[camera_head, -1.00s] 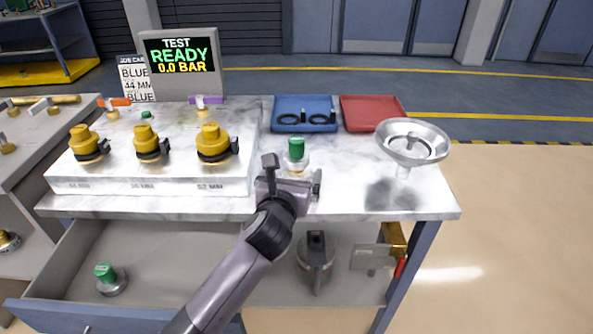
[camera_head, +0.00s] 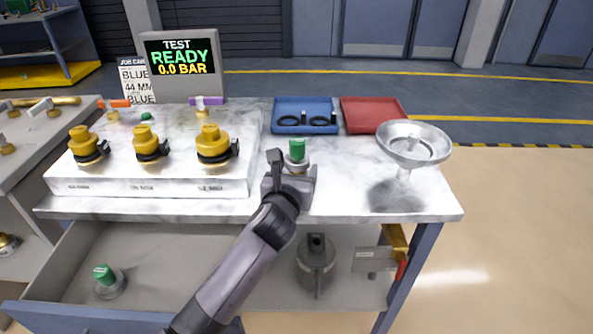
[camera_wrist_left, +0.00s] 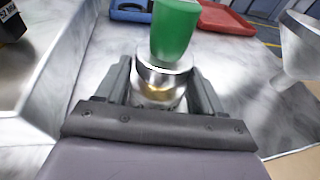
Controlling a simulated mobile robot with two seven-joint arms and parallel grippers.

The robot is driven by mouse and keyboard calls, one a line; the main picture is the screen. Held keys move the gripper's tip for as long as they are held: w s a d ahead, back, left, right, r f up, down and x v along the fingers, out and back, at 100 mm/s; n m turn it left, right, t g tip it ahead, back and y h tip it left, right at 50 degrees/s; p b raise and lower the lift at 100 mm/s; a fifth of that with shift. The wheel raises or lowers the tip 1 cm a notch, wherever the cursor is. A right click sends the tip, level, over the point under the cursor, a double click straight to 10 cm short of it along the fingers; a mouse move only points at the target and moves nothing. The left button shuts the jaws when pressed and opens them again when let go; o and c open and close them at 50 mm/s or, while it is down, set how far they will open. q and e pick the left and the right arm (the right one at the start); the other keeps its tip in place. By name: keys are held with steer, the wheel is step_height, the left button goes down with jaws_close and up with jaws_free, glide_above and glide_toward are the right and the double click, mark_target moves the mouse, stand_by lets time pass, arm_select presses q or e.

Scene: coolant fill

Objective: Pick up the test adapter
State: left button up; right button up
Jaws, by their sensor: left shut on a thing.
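The test adapter (camera_head: 297,152) has a green top over a silver metal body and stands upright on the marble bench top. In the left wrist view the adapter (camera_wrist_left: 162,72) is between the two fingers, its metal body gripped and its green top rising above them. My left gripper (camera_head: 288,178) is shut on its metal body. The adapter's lower part is partly hidden by the gripper in the head view. My right gripper is not in view.
A stepped block (camera_head: 150,186) with several yellow caps is left of the gripper. A blue tray (camera_head: 290,106) with black rings, a red tray (camera_head: 365,108) and a metal funnel (camera_head: 412,152) are behind and right. An open drawer (camera_head: 180,270) below holds another green-topped part (camera_head: 104,274).

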mark_target(295, 157)
arm_select(q)
steer(key=shift+r, duration=0.15)
step_height(295, 157, up, 20)
steer(key=p, duration=0.3)
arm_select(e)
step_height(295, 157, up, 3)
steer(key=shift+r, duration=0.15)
arm_select(q)
steer(key=shift+f, duration=0.2)
steer(key=shift+f+b, duration=1.9)
steer(key=shift+f, duration=4.15)
steer(key=shift+f+b, duration=0.4)
steer(key=shift+f, duration=0.65)
steer(key=shift+f+b, duration=0.35)
steer(key=shift+f, duration=0.5)
steer(key=shift+f+b, duration=0.6)
steer(key=shift+f, duration=1.2)
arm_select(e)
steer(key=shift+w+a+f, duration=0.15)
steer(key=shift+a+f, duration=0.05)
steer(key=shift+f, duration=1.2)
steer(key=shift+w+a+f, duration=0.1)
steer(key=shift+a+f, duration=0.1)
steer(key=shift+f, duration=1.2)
